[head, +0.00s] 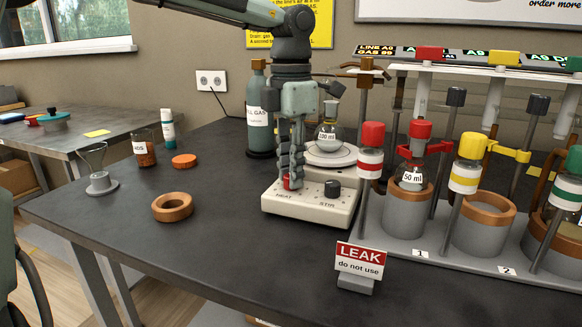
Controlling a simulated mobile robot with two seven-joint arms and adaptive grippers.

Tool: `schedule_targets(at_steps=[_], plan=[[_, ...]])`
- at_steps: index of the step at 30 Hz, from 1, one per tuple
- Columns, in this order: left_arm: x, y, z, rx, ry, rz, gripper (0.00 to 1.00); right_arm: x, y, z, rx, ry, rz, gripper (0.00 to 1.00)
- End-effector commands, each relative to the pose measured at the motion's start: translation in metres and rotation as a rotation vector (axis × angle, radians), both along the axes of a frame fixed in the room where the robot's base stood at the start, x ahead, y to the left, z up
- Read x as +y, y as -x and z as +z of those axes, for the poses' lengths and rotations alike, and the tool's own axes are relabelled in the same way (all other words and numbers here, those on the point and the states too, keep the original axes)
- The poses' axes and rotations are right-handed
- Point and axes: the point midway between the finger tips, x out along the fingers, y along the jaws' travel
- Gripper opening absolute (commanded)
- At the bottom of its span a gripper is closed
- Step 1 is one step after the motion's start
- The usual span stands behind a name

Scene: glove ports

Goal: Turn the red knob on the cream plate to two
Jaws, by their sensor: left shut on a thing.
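The cream plate (308,209) is a hotplate on the dark bench, with HEAT and STIR printed on its front panel. Its red knob (287,184) is on the left, above HEAT, and is partly hidden by my fingers. My left gripper (291,182) points straight down from above and is shut on the red knob. The knob's pointer and scale marks are too small and covered to read. A black knob (332,188) is on the right, above STIR, just beside my fingers. My right gripper is not in view.
A 100 ml flask (328,137) stands on the hotplate, close behind my gripper. A green gas bottle (258,112) is behind it. A red-capped post (371,150) and the glassware rack stand close right. A LEAK sign (359,262) is in front.

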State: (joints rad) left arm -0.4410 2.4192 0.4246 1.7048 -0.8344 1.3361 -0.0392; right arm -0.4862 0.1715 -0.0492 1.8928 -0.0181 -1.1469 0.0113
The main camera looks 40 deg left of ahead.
Motion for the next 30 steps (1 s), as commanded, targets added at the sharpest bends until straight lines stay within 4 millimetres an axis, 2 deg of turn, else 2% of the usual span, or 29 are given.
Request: schedule_targets(at_steps=[12,30], plan=[[0.0004,0.0007,-0.0006,0.003,0.000,-0.211,0.00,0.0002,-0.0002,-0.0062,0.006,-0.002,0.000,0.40],[0.0005,0.0008,-0.0008,0.004,-0.001,-0.246,0.00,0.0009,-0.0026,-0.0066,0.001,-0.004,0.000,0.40]])
